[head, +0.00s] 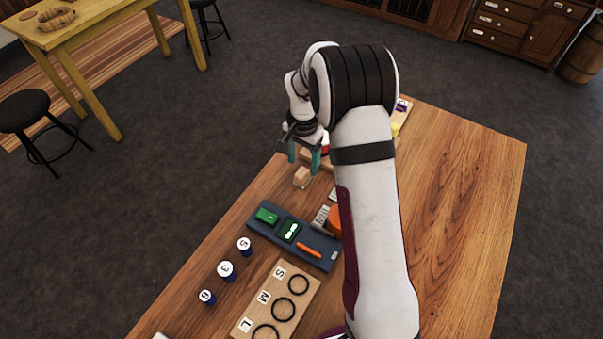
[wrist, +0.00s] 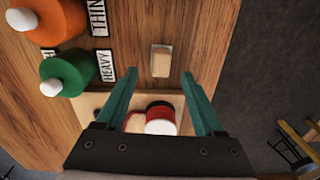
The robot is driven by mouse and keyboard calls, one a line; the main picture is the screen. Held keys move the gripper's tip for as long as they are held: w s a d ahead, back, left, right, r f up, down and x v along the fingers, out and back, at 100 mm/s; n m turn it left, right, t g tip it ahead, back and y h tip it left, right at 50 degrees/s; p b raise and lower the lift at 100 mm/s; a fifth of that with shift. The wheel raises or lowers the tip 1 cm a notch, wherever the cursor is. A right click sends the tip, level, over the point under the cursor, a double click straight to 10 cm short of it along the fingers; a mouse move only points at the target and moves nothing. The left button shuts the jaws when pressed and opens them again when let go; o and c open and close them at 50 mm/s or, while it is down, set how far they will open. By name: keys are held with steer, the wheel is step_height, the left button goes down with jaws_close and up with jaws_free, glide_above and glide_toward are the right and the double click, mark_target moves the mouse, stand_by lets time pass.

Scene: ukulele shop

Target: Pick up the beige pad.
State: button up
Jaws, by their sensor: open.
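The beige pad (head: 302,176) is a small block with a pale top and tan side, standing on the wooden table near its left edge. In the wrist view the pad (wrist: 161,60) lies just past the fingertips, roughly centred between their lines. My gripper (head: 303,157) is open and empty, with its green fingers pointing down above the table, close to the pad. In the wrist view the gripper's (wrist: 159,74) two fingers are spread apart. The exact height of the fingertips above the pad is hard to tell.
A light board (wrist: 95,100) holding a red and white round item (wrist: 160,118) lies below the fingers. A dark tray (head: 265,221) and a ring board (head: 276,303) lie nearer. The right of the table is clear.

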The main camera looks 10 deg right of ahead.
mark_target(302, 173)
step_height(302, 173, down, 5)
steer(key=shift+a+f, duration=0.1)
jaws_close()
stand_by(0.3)
